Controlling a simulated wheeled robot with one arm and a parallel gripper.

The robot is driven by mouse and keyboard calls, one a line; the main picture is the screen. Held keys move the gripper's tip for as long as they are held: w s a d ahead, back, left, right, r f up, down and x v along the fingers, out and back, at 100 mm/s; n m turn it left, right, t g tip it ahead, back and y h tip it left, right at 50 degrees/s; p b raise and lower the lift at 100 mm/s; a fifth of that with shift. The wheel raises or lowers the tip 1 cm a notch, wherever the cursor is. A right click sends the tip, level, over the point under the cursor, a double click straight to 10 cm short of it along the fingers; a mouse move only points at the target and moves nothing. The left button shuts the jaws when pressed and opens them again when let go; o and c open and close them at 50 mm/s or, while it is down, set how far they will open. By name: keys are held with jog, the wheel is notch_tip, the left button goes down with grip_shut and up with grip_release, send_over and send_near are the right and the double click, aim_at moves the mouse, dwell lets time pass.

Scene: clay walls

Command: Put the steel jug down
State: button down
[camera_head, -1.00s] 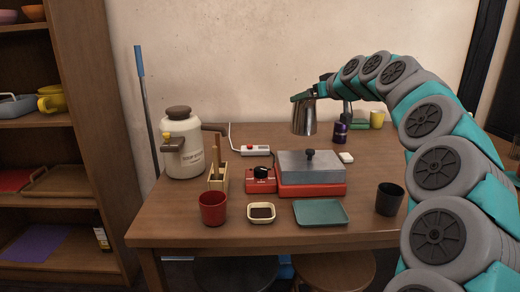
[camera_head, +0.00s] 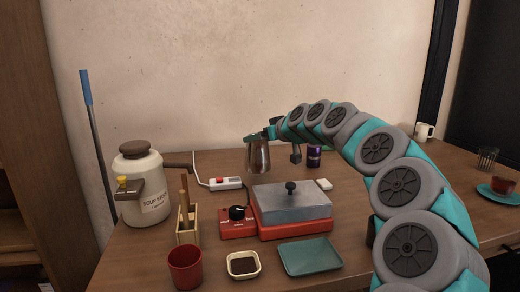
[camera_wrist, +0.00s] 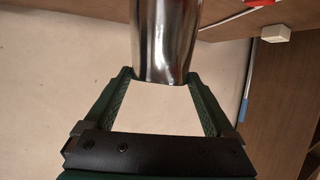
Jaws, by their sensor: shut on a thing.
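The steel jug (camera_head: 258,157) is shiny and looks upright, over the back part of the wooden table. My gripper (camera_head: 270,132) is shut on it near its upper part, as the head view shows. In the wrist view, the jug (camera_wrist: 165,40) sits between the two green fingers of my gripper (camera_wrist: 163,80). Whether the jug's base touches the tabletop is hard to tell; it appears to hang just behind the hot plate's lid.
A red hot plate (camera_head: 290,226) with a grey lid stands in front of the jug. A white power strip (camera_head: 222,184) lies left of it, and a soup jar (camera_head: 142,185) farther left. A purple can (camera_head: 314,157) and a white block (camera_head: 324,184) are to the right.

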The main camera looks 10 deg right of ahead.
aim_at(265, 147)
jog(key=shift+f, duration=1.8)
jog(key=shift+f, duration=0.1)
grip_release()
